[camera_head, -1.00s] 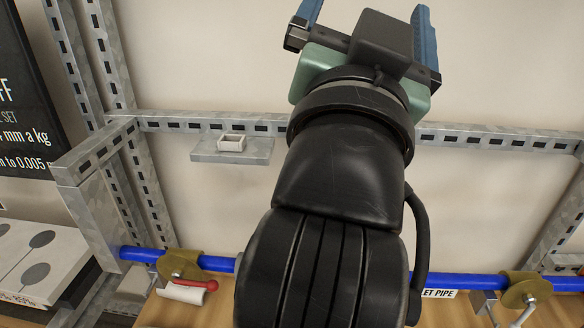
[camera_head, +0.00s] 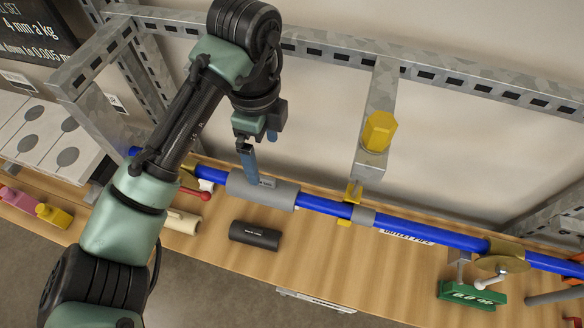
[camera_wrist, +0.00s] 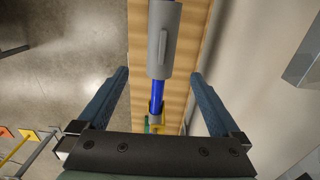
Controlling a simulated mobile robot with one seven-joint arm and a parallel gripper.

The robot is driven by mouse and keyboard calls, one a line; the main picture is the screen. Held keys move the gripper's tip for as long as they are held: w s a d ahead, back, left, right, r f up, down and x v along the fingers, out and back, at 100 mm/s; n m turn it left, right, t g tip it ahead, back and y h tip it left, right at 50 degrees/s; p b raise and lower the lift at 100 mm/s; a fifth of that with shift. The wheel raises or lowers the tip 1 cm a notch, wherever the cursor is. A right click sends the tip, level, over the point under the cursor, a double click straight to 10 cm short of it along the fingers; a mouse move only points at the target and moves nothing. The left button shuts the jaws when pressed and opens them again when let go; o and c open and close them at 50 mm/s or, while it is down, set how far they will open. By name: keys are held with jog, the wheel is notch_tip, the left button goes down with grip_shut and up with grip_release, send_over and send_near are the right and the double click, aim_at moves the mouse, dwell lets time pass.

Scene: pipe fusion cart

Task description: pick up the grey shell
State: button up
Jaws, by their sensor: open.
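The grey shell (camera_head: 262,191) is a grey cylinder-shaped sleeve lying along the blue pipe (camera_head: 405,228), left of the middle in the head view. In the wrist view the grey shell (camera_wrist: 161,45) has a raised ridge along it and lies at the top of the picture. My gripper (camera_head: 260,162) is over the shell with its fingers pointing down. In the wrist view my gripper (camera_wrist: 159,76) is open and empty, its blue fingers either side of the pipe line. One finger overlaps the shell in the head view; I cannot tell whether they touch.
A black cylinder (camera_head: 254,236) lies on the wooden table (camera_head: 350,270) in front of the shell. A yellow hexagonal piece (camera_head: 379,131) sits on a metal bracket to the right. A metal frame rail (camera_head: 440,76) runs behind.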

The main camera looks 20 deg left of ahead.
aim_at(261, 177)
jog(key=f, duration=0.2)
jog(key=f+b, duration=0.1)
jog(key=f, duration=0.2)
jog(key=f+b, duration=0.1)
jog(key=f, duration=0.1)
jog(key=shift+s+a+f, duration=0.2)
jog(key=shift+a+f, duration=0.15)
jog(key=shift+a, duration=0.05)
jog(key=f+b, duration=0.1)
jog(key=f, duration=0.1)
jog(key=f+b, duration=0.1)
jog(key=shift+w+a+f+b, duration=0.3)
jog(key=shift+f+p, duration=0.2)
jog(key=shift+p, duration=0.4)
jog(key=shift+f, duration=0.45)
jog(key=c, duration=1.2)
jog(key=shift+c, duration=0.2)
notch_tip(261, 177, up, 10)
jog(key=p, duration=0.3)
